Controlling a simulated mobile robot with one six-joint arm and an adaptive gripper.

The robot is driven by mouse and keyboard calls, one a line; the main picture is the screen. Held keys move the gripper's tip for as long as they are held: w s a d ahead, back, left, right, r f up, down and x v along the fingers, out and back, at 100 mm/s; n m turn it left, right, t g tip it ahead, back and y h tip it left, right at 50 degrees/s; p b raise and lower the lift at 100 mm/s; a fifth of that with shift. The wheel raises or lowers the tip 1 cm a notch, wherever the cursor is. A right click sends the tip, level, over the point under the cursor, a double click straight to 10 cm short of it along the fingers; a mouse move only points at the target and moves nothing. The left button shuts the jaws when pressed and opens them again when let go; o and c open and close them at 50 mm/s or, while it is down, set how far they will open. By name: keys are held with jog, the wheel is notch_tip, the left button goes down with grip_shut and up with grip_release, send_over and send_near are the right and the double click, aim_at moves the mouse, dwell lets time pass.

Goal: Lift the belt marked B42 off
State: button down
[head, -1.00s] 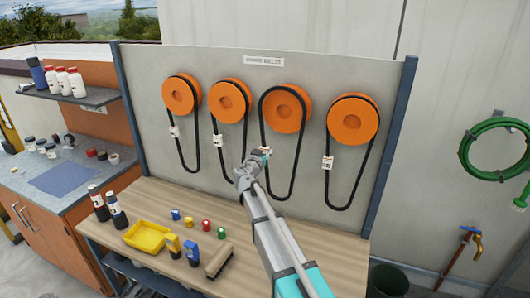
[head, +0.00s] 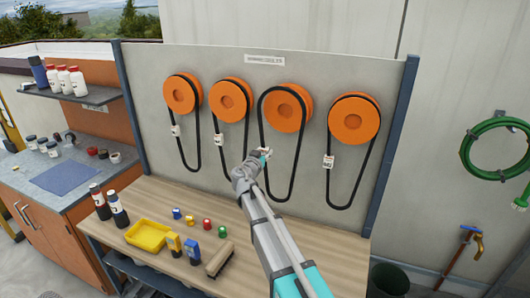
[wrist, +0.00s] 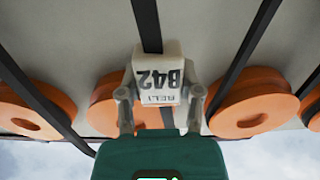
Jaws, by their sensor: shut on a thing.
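The belt marked B42 (head: 293,165) is a black loop hanging from the third orange pulley (head: 285,112) on the grey board. Its white tag shows in the wrist view (wrist: 158,80), reading B42 upside down. My gripper (head: 262,154) is at the belt's left strand, below the pulley. In the wrist view my gripper (wrist: 160,100) has a finger on each side of the tag, shut on it. The strand runs behind the tag. The belt's upper arc still lies over the pulley in the head view.
Belts hang on the neighbouring pulleys (head: 229,102) and (head: 354,118), with white tags. The wooden bench (head: 170,205) below holds a yellow tray (head: 147,236), bottles and small coloured parts. A blue post (head: 392,150) edges the board at right.

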jog(key=shift+s+a, duration=0.25)
jog(key=shift+s, duration=0.35)
jog(key=shift+s+a+r, duration=0.1)
jog(key=shift+s, duration=0.2)
jog(key=shift+v, duration=1.4)
jog(key=shift+s+a+r, duration=0.1)
jog(key=shift+s, duration=0.25)
jog(key=shift+p+v, duration=0.3)
jog(key=shift+v, duration=0.75)
jog(key=shift+s+a+r, duration=0.15)
jog(key=shift+s, duration=0.15)
jog(key=shift+v, duration=1)
jog(key=shift+s+a+r, duration=0.1)
jog(key=shift+s+a, duration=0.05)
jog(key=shift+s, duration=0.05)
